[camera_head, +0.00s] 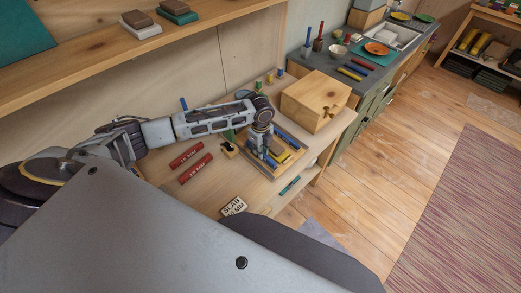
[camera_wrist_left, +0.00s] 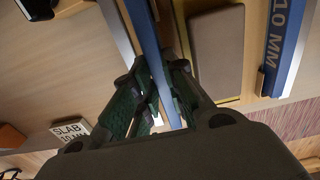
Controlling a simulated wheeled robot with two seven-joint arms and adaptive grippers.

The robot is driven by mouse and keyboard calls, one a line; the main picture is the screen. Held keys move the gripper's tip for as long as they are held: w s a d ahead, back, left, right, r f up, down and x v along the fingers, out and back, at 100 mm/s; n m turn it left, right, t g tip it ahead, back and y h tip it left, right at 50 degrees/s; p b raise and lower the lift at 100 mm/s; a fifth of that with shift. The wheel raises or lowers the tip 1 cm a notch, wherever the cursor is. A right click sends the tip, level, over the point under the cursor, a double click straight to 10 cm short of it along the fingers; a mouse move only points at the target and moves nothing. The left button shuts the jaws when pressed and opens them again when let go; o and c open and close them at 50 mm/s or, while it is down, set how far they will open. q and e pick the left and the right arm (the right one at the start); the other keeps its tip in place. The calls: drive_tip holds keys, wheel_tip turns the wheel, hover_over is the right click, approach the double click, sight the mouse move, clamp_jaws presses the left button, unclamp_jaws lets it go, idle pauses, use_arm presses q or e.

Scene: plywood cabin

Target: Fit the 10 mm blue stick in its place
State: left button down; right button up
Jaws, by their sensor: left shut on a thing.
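My left gripper (camera_head: 257,151) is over the wooden tray (camera_head: 268,174) on the workbench. In the left wrist view its fingers (camera_wrist_left: 158,105) are shut on a long blue stick (camera_wrist_left: 146,35), which runs up out of the top of the picture. No marking is readable on this stick. Another blue bar marked "10 MM" (camera_wrist_left: 285,45) lies to the right, beyond a grey-brown block (camera_wrist_left: 217,50) with a yellow edge. Blue also shows in the tray in the head view. Whether the held stick touches the tray cannot be told. My right gripper is not in view.
Two red sticks (camera_head: 190,162) lie left of the tray. A small "SLAB 10 MM" sign (camera_head: 233,206) and a teal stick (camera_head: 290,185) lie in front. A wooden box (camera_head: 315,100) with a cut-out stands behind right. Bare bench shows around the sign.

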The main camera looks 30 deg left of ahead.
use_arm(q)
drive_tip(key=shift+f, duration=0.25)
idle(0.3)
idle(0.5)
drive_tip(key=shift+f+p, duration=0.25)
drive_tip(key=shift+p, duration=0.3)
idle(0.6)
drive_tip(key=shift+f, duration=0.3)
idle(0.5)
drive_tip(key=c, duration=1.8)
unclamp_jaws()
